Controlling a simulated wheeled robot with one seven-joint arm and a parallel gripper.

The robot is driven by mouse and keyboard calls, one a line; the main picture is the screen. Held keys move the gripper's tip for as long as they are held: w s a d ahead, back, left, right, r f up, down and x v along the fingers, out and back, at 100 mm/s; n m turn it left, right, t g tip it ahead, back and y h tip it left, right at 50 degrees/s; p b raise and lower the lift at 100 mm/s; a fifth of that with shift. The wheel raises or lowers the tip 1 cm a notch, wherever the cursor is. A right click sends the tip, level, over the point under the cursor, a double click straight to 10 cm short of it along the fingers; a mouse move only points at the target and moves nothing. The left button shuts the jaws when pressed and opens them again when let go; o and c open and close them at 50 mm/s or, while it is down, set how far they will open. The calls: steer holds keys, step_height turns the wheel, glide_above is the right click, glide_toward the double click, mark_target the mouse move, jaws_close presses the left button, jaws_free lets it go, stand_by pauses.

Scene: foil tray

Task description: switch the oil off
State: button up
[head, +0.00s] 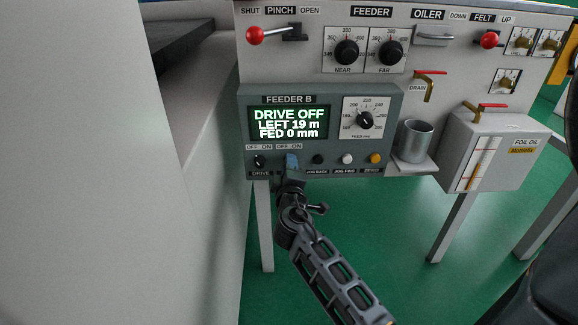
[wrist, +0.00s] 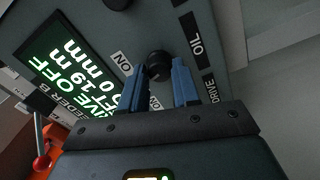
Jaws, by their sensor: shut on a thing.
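The grey feeder B panel (head: 330,93) hangs under the machine's front. Its OFF/ON switches sit at the lower left. The drive switch (head: 259,161) shows at the left. The oil switch beside it is covered by my gripper (head: 291,165) in the head view. In the wrist view the black oil switch knob (wrist: 158,64) stands between the blue fingers of my gripper (wrist: 159,82), which are shut on it. The OIL label (wrist: 196,36) and ON label (wrist: 122,62) show beside it. I cannot tell which way the knob points.
The green display (head: 289,121) reads drive off, left 19 m, fed 0 mm. Right of my gripper are the black jog-back button (head: 318,159), white button (head: 347,159) and orange button (head: 375,158). A metal cup (head: 414,141) and foil oil box (head: 490,150) stand further right.

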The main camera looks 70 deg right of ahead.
steer(key=shift+n+p, duration=0.45)
steer(key=shift+n, duration=1.25)
steer(key=shift+f, duration=0.1)
steer(key=o, duration=1)
steer(key=shift+o, duration=0.2)
steer(key=v, duration=0.8)
